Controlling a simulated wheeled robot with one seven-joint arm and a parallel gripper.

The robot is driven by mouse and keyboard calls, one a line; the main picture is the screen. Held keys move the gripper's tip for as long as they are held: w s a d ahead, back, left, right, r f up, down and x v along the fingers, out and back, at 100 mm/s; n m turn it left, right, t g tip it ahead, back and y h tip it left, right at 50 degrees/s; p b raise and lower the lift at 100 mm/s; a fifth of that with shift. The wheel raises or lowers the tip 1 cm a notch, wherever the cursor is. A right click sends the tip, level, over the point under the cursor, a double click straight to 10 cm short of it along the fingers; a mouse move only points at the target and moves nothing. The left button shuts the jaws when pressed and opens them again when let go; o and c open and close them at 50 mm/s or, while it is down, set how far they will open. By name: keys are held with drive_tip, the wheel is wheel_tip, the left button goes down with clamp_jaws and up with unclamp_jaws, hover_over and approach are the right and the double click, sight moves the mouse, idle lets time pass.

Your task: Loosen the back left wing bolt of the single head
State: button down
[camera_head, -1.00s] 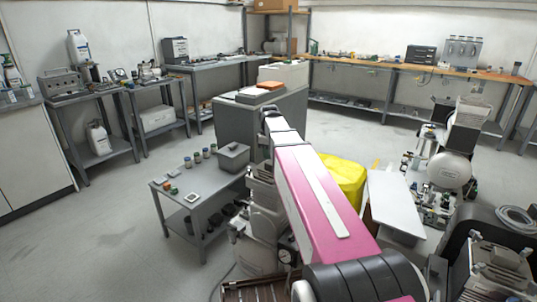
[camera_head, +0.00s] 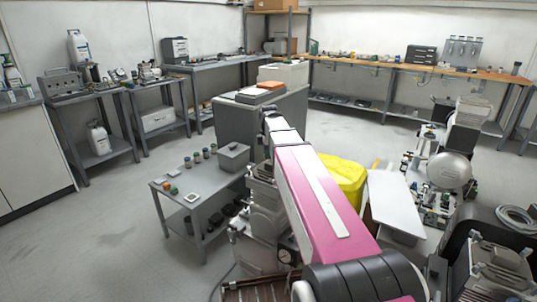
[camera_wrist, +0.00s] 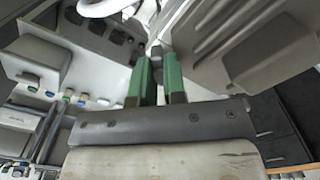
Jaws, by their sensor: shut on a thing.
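In the wrist view the two green fingers of my gripper (camera_wrist: 158,62) are close together, shut on a small pale metal piece (camera_wrist: 155,46) at their tips. It appears to be the wing bolt, but most of it is hidden by the fingers. A grey finned housing (camera_wrist: 245,45), which looks like part of the compressor head, lies just right of the fingers. In the head view the grey compressor (camera_head: 262,215) stands left of my pink arm, partly covered by it. My gripper is hidden there.
A low grey table (camera_head: 205,185) with jars and a grey box (camera_head: 233,156) stands left of the compressor. A yellow object (camera_head: 343,178) and a white panel (camera_head: 397,205) are right of my arm. Another compressor (camera_head: 449,170) stands farther right. Open floor lies at the left.

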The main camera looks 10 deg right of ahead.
idle(0.4)
drive_tip(key=c, duration=1.2)
unclamp_jaws()
drive_tip(key=shift+r, duration=5.4)
